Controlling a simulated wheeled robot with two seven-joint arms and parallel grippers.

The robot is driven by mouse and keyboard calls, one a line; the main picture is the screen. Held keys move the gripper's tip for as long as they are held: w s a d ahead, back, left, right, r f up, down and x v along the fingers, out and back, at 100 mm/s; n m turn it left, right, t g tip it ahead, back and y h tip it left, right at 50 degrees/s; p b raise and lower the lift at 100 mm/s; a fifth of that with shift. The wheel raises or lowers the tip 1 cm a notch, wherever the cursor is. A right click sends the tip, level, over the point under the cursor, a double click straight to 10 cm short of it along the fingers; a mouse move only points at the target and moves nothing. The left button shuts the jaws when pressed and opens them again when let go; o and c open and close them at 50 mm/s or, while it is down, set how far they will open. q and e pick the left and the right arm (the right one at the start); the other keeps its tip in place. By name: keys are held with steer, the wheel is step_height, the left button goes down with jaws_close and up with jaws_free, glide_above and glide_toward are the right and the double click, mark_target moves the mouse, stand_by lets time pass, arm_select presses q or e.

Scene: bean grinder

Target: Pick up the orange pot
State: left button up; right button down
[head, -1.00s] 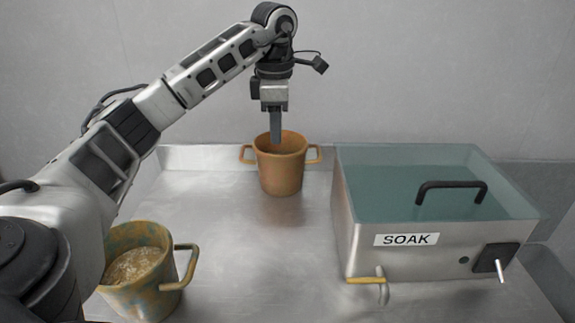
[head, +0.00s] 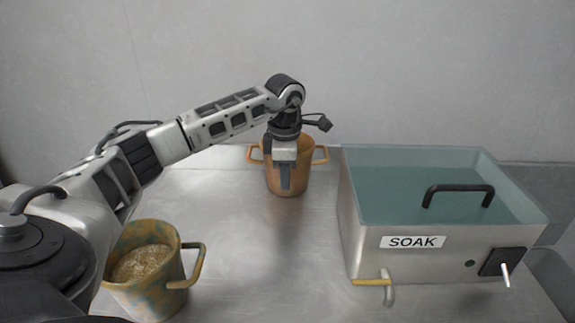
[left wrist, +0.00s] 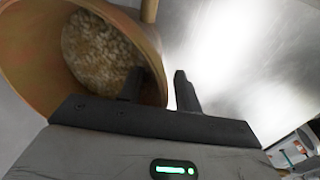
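The orange pot (head: 304,178) stands upright at the back of the metal table, with a handle on each side. Its near side is partly covered by my left gripper (head: 286,188). In the left wrist view, the orange pot (left wrist: 40,68) shows a pale grainy filling. My left gripper (left wrist: 160,82) is open there, with one finger inside the rim and the other outside, so the near wall lies between them. A gap shows beside the outer finger. My right gripper is in neither view.
A mottled green-and-orange pot (head: 147,290) with grainy contents stands at the front left, near my left arm. A steel box (head: 365,250) labelled SOAK, with a glassy top, black handle and front tap, stands at the right. The table's middle (head: 250,245) is clear.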

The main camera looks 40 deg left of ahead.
arm_select(q)
jaws_close()
steer(key=shift+r, duration=0.1)
